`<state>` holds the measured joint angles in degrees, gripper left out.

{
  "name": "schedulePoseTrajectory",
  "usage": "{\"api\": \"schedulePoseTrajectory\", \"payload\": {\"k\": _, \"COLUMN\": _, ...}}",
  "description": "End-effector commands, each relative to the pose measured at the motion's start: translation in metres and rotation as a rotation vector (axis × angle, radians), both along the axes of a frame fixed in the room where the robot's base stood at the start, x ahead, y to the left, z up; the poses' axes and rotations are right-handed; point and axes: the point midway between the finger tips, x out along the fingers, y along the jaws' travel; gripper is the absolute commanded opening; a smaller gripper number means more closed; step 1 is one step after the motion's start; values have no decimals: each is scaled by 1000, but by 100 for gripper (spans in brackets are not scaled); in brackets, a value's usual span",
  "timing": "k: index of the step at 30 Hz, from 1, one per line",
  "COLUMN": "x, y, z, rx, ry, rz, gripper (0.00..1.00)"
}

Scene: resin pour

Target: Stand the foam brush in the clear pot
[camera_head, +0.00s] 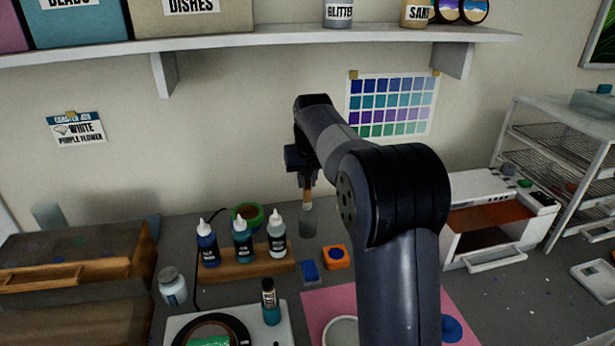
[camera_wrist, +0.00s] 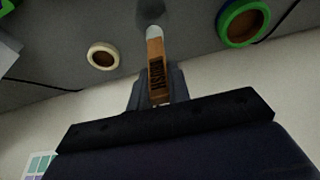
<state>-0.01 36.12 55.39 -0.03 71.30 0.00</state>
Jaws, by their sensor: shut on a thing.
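My gripper (camera_head: 307,180) is above the far part of the bench, pointing down and shut on the foam brush (camera_head: 307,197). In the wrist view my gripper (camera_wrist: 154,90) grips the wooden handle of the brush (camera_wrist: 156,62), which carries dark lettering. The brush hangs about upright, with a pale band at its lower end. A smoky grey shape lies just below that band in both views. I cannot tell whether this is the foam head, the wall of the clear pot, or both. The clear pot cannot be made out for certain.
A wooden rack (camera_head: 245,265) with three bottles stands left of the brush, with a green tape roll (camera_head: 262,217) behind it. A blue block (camera_head: 309,271) and an orange block (camera_head: 336,263) lie nearer. A white oven (camera_head: 470,225) is at right. A pale ring (camera_wrist: 92,52) shows in the wrist view.

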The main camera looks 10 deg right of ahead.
Motion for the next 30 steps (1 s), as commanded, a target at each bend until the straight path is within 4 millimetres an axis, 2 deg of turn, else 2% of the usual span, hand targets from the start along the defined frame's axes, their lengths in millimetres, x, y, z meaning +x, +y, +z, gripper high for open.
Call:
{"api": "schedulePoseTrajectory", "payload": {"k": 18, "x": 2, "y": 0, "z": -49, "rx": 0, "ry": -2, "rz": 0, "gripper": 0}}
{"api": "schedulePoseTrajectory", "payload": {"k": 30, "x": 2, "y": 0, "z": -55, "rx": 0, "ry": -2, "rz": 0, "gripper": 0}}
